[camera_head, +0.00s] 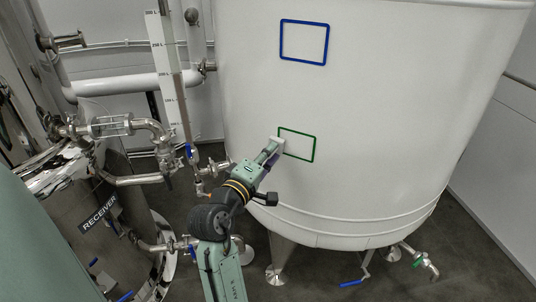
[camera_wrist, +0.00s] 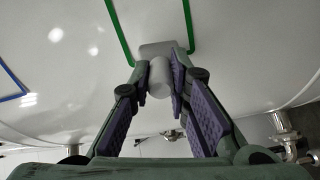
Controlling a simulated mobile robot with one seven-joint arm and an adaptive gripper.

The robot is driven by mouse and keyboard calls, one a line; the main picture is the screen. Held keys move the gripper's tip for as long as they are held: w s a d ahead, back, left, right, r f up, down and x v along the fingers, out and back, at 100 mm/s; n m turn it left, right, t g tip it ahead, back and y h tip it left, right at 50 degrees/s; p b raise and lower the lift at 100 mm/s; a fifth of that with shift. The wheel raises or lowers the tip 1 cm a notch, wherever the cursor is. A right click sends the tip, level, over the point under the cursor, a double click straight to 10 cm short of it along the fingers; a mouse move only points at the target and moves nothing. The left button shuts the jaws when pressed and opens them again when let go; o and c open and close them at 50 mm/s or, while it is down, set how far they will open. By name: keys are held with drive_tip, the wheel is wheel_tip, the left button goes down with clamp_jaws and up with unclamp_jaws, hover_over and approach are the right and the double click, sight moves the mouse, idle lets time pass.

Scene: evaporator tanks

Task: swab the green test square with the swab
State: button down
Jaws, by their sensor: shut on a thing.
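The green test square (camera_head: 297,145) is a thin green outline on the white tank wall, below a blue one. My gripper (camera_head: 267,155) is at its left side in the head view. In the wrist view, my gripper (camera_wrist: 161,80) is shut on the swab, which has a pale round handle (camera_wrist: 159,77) and a flat grey pad (camera_wrist: 156,48) at its far end. The pad lies between two green sides (camera_wrist: 119,30) and hides part of the outline. In the head view, the swab's pale end (camera_head: 278,145) overlaps the square's left edge. I cannot tell whether the pad touches the wall.
The blue square (camera_head: 304,42) is higher on the white tank (camera_head: 400,110). A gauge (camera_head: 168,80), pipes and valves stand left of the tank. A shiny receiver vessel (camera_head: 90,215) is at lower left. Tank legs and a drain valve (camera_head: 427,265) are below.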

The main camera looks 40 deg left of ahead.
drive_tip(key=shift+w+a, duration=0.15)
drive_tip(key=shift+w, duration=0.7)
drive_tip(key=shift+w+d+p, duration=0.15)
drive_tip(key=shift+d+p, duration=0.2)
drive_tip(key=shift+d, duration=0.65)
drive_tip(key=shift+w+d+p, duration=0.2)
drive_tip(key=shift+d+p, duration=0.2)
drive_tip(key=shift+d, duration=0.55)
drive_tip(key=shift+w+d+p, duration=0.15)
drive_tip(key=shift+d+p, duration=0.2)
drive_tip(key=shift+d, duration=0.65)
drive_tip(key=shift+w+d+p, duration=0.25)
drive_tip(key=shift+d, duration=0.45)
drive_tip(key=shift+w+d+p, duration=0.2)
drive_tip(key=shift+d, duration=0.5)
drive_tip(key=shift+w+r, duration=0.1)
drive_tip(key=shift+s+a+b, duration=0.15)
drive_tip(key=shift+s+a, duration=0.25)
drive_tip(key=shift+a, duration=1.05)
drive_tip(key=shift+s+a+b, duration=0.1)
drive_tip(key=shift+s+a, duration=0.3)
drive_tip(key=shift+a, duration=1.05)
drive_tip(key=shift+s+a+b, duration=0.15)
drive_tip(key=shift+s+a, duration=0.25)
drive_tip(key=shift+a, duration=1.05)
drive_tip(key=s+d, duration=0.1)
drive_tip(key=s, duration=0.5)
drive_tip(key=shift+d, duration=0.15)
